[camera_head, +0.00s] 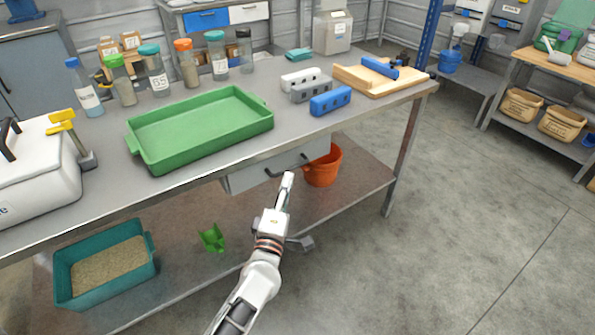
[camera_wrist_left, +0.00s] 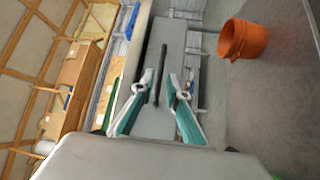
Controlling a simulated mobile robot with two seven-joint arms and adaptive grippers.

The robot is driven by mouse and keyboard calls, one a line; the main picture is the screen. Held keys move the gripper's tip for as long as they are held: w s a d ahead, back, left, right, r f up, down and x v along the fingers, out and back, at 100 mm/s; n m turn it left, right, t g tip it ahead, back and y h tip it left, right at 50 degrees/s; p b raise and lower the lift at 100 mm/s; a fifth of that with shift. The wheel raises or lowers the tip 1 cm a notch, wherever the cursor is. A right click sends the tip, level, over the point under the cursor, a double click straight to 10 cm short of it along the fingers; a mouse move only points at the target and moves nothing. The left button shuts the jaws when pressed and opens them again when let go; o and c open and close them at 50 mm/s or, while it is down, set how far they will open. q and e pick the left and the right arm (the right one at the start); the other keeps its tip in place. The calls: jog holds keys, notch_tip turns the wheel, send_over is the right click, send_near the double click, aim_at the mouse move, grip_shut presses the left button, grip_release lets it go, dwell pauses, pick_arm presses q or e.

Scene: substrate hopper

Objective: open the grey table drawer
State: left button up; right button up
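The grey drawer (camera_head: 243,181) hangs under the front edge of the table and looks closed. Its dark bar handle (camera_head: 274,173) runs along the front. In the left wrist view, the grey drawer front (camera_wrist_left: 172,38) lies ahead and the handle (camera_wrist_left: 162,60) passes between my fingers. My left gripper (camera_head: 288,177) is at the handle in the head view. In the wrist view, the left gripper (camera_wrist_left: 161,80) is open, one finger on each side of the handle. I cannot tell whether either finger touches it. My right gripper is not in view.
An orange bucket (camera_head: 323,168) stands on the lower shelf beside the drawer, also in the wrist view (camera_wrist_left: 243,40). A green tray (camera_head: 200,128) and several bottles stand on the table. A teal bin (camera_head: 75,290) is on the shelf. The floor at right is clear.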

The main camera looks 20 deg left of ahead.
aim_at(292, 167)
pick_arm(q)
jog(key=w, duration=0.4)
jog(key=w+b, duration=0.1)
jog(key=w, duration=0.1)
jog(key=shift+a+r, duration=0.3)
grip_shut()
